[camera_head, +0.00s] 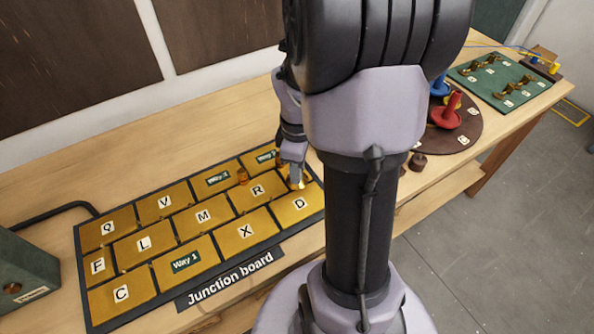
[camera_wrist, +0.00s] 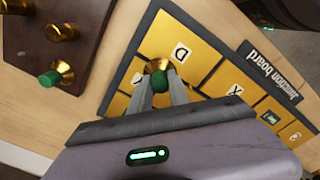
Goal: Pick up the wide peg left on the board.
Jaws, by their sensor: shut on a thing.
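The junction board (camera_head: 138,241) lies on the bench, with yellow lettered plates in a dark frame. My gripper (camera_head: 297,183) is low over its right end, close to the D plate. In the wrist view my gripper (camera_wrist: 162,88) is shut on a brass peg with a green top (camera_wrist: 157,71), beside the letter D. The fingers hide part of this peg, and I cannot tell whether it still touches the board. A small orange-brass peg (camera_head: 242,176) stands on the board near the R plate.
A dark wooden block (camera_wrist: 88,40) in the wrist view carries brass pegs, one green-topped (camera_wrist: 57,75). A round brown tray (camera_head: 465,137) with red and blue pieces and a green board (camera_head: 500,80) are at the right. A green box (camera_head: 25,275) stands at the left.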

